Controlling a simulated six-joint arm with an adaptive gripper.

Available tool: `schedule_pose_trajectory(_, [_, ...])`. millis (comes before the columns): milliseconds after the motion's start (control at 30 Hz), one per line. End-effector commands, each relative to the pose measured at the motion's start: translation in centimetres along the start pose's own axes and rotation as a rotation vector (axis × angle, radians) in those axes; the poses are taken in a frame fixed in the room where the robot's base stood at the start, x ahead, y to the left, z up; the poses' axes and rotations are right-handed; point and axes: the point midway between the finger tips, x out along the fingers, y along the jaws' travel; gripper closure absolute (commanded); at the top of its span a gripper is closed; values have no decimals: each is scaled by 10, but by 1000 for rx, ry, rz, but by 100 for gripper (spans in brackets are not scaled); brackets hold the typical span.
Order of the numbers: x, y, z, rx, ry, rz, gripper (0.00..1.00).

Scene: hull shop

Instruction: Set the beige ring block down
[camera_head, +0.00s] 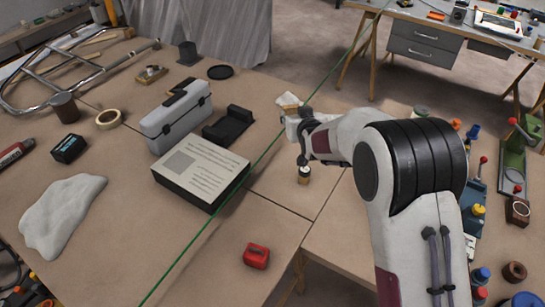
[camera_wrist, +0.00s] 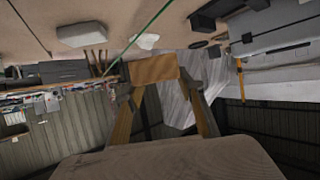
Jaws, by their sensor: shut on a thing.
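The beige ring block (camera_wrist: 153,69) shows in the wrist view as a brown-beige frame with an opening through it. Its near side fills the bottom of that view. My gripper (camera_wrist: 158,88) is shut on it, with dark fingers at its left and right sides. In the head view my gripper (camera_head: 302,130) is beyond my white arm, near the table's far right edge. A pale piece beside its fingers there may be the block, mostly hidden. The block appears held above the table; I cannot tell how high.
A white crumpled thing (camera_head: 288,101) lies just beyond. To the left are a black tray (camera_head: 228,125), a grey toolbox (camera_head: 178,120) and a printed box (camera_head: 202,172). Bare tabletop lies between.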

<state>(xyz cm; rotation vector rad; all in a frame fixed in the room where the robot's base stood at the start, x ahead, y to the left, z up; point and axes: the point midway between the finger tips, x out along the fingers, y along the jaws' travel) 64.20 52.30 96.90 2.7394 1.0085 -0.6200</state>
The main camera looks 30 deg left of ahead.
Motion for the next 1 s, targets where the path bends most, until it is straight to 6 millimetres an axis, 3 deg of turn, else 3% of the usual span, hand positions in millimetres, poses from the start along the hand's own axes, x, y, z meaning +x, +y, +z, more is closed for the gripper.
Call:
schedule_pose_trajectory(33, [2,-15,-1,-6,1,-16,85])
schedule_pose_trajectory(267, [6,-65,-3,-29,0,-68,85])
schedule_pose_trajectory(600, [25,-64,36,-28,-1,-66,85])
schedule_pose_trajectory(1000, [28,-64,42,-28,0,-66,85])
